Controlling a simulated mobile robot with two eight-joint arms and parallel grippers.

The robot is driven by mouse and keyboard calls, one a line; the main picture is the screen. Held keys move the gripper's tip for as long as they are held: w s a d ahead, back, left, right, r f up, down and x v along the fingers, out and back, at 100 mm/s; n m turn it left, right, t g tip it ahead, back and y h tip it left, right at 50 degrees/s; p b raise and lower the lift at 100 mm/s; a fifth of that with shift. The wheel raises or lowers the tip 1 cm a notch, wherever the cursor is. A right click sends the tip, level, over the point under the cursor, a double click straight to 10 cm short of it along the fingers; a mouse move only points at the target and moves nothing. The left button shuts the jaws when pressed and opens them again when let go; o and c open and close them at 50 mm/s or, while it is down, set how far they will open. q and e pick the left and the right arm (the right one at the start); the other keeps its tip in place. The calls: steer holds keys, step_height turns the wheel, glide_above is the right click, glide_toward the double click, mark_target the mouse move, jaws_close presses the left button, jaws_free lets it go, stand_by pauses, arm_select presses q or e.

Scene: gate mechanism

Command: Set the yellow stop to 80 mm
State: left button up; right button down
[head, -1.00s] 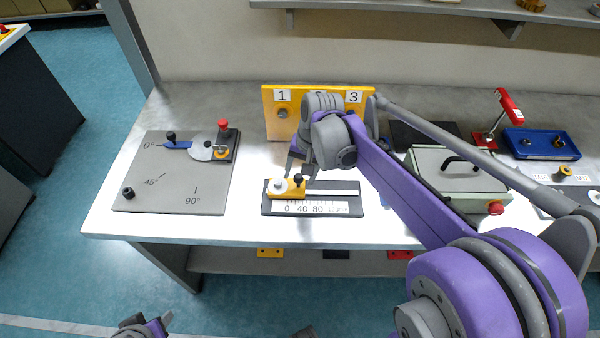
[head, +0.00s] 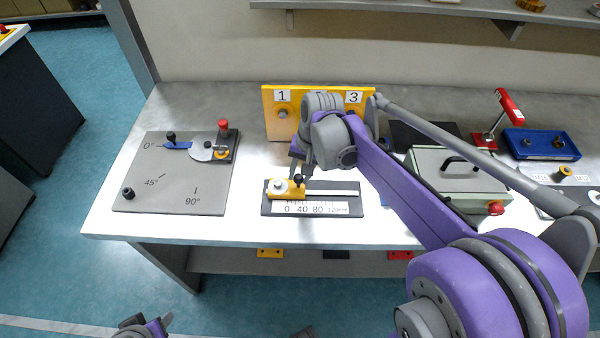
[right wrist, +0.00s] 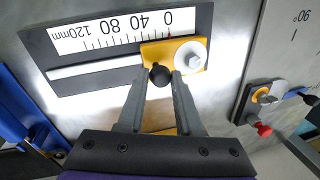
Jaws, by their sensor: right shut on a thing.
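The yellow stop (head: 283,188) sits at the left end of its slotted rail in the head view, by the 0 of the scale (head: 310,208). It carries a pale round knob and a black ball knob (right wrist: 159,74). In the right wrist view the yellow stop (right wrist: 160,52) has its red mark at about 0. My right gripper (head: 299,175) reaches down from behind the rail and is shut on the black knob. Its two fingers (right wrist: 160,82) flank the knob in the right wrist view.
The slot (head: 335,192) right of the stop is clear. A yellow panel marked 1 and 3 (head: 270,108) stands behind. A grey angle plate (head: 150,195) lies left, and a grey box (head: 440,185) with a black handle stands right.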

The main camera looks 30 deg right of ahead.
stand_by(0.8)
steer(key=s+d, duration=0.1)
steer(key=d, duration=0.1)
steer(key=s+d, duration=0.1)
steer(key=d, duration=0.1)
steer(key=s+d, duration=0.2)
steer(key=d, duration=0.1)
steer(key=c, duration=0.6)
jaws_free()
steer(key=shift+r, duration=0.1)
steer(key=r, duration=0.3)
steer(key=s+d+r, duration=0.1)
steer(key=r, duration=0.3)
steer(key=r+p, duration=0.1)
steer(key=r, duration=0.2)
steer(key=shift+s+d+r, duration=0.2)
steer(key=shift+s, duration=0.1)
